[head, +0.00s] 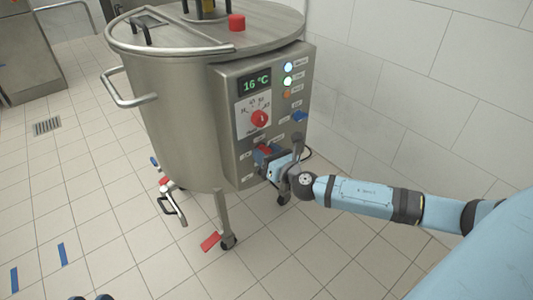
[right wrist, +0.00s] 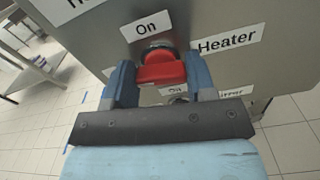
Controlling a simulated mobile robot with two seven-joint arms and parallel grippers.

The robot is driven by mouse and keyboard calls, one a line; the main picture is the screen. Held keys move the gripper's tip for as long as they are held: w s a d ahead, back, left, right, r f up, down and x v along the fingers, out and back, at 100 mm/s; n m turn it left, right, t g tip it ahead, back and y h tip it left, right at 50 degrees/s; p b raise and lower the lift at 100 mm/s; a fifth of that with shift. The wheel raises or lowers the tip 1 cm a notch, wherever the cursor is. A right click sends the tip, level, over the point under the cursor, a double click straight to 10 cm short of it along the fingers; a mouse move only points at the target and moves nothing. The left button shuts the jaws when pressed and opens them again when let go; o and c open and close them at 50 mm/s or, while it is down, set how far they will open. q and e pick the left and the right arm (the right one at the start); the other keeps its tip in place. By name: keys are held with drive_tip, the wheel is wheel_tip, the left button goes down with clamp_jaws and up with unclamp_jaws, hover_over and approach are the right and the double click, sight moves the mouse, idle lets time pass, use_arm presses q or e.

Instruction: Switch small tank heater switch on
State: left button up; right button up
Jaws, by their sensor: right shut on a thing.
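The small tank (head: 175,110) is a round steel vessel with a control box (head: 232,80) on its right side. The red heater switch (right wrist: 163,68) sits low on the box beside labels reading "On" and "Heater". In the head view the red switch (head: 264,149) is partly covered by my right gripper (head: 269,158). In the right wrist view the blue fingers of my right gripper (right wrist: 160,75) stand on either side of the red switch and are shut on it. Whether it is turned to on I cannot tell.
The box also carries a display (head: 254,82) reading 16 °C, a red dial (head: 260,118), several round lights and a blue switch (head: 299,116). A tiled wall (head: 420,80) stands close on the right. The tiled floor at left is mostly open.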

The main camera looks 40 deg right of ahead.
drive_tip(key=m, duration=0.5)
drive_tip(key=shift+m, duration=1.1)
drive_tip(key=shift+d+m, duration=0.1)
drive_tip(key=shift+m, duration=0.9)
drive_tip(key=m+p, duration=0.1)
drive_tip(key=m, duration=0.1)
drive_tip(key=shift+m, duration=0.3)
drive_tip(key=m+p, duration=0.1)
drive_tip(key=m, duration=0.1)
drive_tip(key=shift+m, duration=0.4)
drive_tip(key=shift+m+p, duration=0.45)
drive_tip(key=shift+m, duration=0.05)
use_arm(q)
drive_tip(key=shift+n+t, duration=0.3)
drive_tip(key=shift+t, duration=0.6)
wheel_tip(320, 180, up, 4)
drive_tip(key=shift+a+r, duration=0.15)
drive_tip(key=shift+r, duration=0.05)
use_arm(e)
drive_tip(key=shift+f, duration=0.1)
use_arm(q)
drive_tip(key=shift+s, duration=0.1)
use_arm(e)
drive_tip(key=shift+m, duration=0.3)
